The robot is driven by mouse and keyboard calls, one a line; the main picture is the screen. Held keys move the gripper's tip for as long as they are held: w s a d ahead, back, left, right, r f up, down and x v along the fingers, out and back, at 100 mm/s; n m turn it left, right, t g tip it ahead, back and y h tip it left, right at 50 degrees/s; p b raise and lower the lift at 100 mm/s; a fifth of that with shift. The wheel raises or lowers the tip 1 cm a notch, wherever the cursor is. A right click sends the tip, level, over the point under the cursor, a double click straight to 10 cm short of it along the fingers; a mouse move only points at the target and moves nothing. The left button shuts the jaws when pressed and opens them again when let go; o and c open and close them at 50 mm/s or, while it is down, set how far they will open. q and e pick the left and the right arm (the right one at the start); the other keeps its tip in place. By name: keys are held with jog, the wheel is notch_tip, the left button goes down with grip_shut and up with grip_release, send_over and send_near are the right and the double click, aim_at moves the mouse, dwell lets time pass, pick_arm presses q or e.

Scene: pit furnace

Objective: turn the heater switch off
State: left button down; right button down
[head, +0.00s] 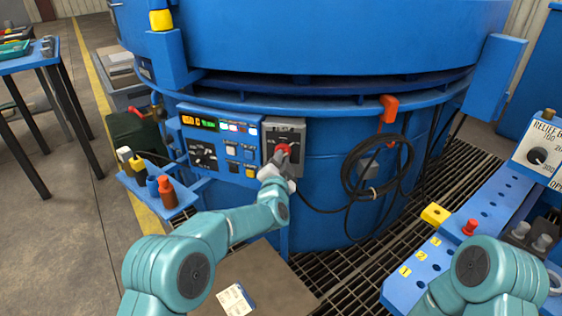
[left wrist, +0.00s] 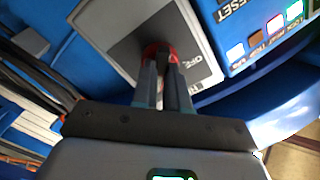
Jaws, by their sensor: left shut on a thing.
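The heater switch is a red knob (head: 284,149) on a grey plate (head: 298,129) at the right end of the blue control panel. My left gripper (head: 281,158) is at the knob and shut on it. In the left wrist view the two fingers (left wrist: 163,72) close around the red knob (left wrist: 157,48), which is mostly hidden between them. An OFF label shows on the grey plate (left wrist: 122,52) just right of the fingers. The knob's exact angle cannot be told. My right arm shows at lower right; its gripper is out of view.
The blue panel (head: 218,172) with lit displays, buttons and a dial adjoins the switch on the left. A coiled black hose (head: 349,180) hangs to the right. A small blue shelf (head: 180,199) with bottles juts out at left. A numbered blue console (head: 460,250) stands at right.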

pick_arm(q)
jog(key=n+b, duration=0.9)
jog(key=n, duration=0.9)
jog(key=shift+n, duration=0.4)
pick_arm(e)
jog(key=w+d+f+t, duration=0.1)
jog(key=w+f+t, duration=0.1)
jog(key=w+f, duration=0.3)
notch_tip(320, 180, down, 4)
jog(key=shift+d+r+h, duration=0.1)
jog(key=shift+d+h, duration=0.15)
jog(key=shift+h, duration=0.05)
jog(key=shift+w, duration=0.1)
pick_arm(q)
jog(key=c, duration=1.1)
grip_release()
jog(key=shift+c, duration=0.2)
